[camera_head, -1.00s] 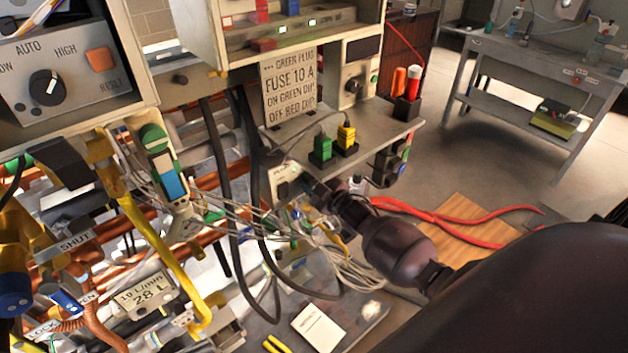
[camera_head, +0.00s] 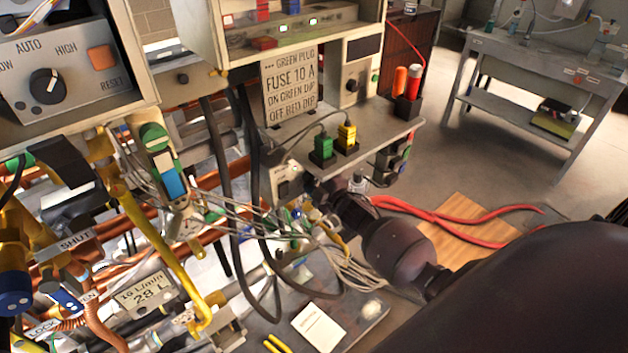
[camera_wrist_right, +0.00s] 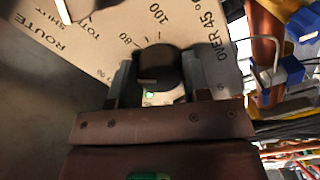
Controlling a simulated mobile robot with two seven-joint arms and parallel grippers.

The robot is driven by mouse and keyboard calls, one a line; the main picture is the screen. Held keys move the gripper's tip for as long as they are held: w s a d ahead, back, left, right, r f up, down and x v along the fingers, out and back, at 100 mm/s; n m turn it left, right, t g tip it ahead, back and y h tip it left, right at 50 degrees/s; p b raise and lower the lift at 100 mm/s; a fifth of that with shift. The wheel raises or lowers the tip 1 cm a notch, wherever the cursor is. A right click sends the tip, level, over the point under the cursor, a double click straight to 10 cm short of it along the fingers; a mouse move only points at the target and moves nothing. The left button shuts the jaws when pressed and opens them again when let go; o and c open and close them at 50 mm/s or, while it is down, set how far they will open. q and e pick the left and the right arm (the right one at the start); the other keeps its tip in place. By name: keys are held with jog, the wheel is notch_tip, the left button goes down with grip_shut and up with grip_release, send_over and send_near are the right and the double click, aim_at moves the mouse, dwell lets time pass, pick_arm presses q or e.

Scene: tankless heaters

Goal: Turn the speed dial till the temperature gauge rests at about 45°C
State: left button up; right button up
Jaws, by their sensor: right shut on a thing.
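In the right wrist view a dark round dial knob (camera_wrist_right: 158,68) sits on a beige panel printed with 80, 100 and "OVER 45". My right gripper (camera_wrist_right: 160,88) has a finger on each side of the knob and is shut on it. In the head view my right arm reaches in from the right to a small white box (camera_head: 285,180) below the shelf. The gripper's fingers and the knob cannot be made out there. I cannot make out a temperature gauge or its needle in either view. My left gripper is not in view.
A shelf (camera_head: 385,135) with green and yellow plugs stands just above my right arm. Black hoses (camera_head: 217,150) and loose pale wires (camera_head: 340,265) hang close to it. Copper pipes and yellow levers fill the left. A control panel with a selector knob (camera_head: 47,86) is at upper left.

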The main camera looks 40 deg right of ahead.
jog(key=o, duration=0.9)
jog(key=s, duration=1)
jog(key=shift+s+d+p, duration=0.3)
jog(key=shift+s+d, duration=0.1)
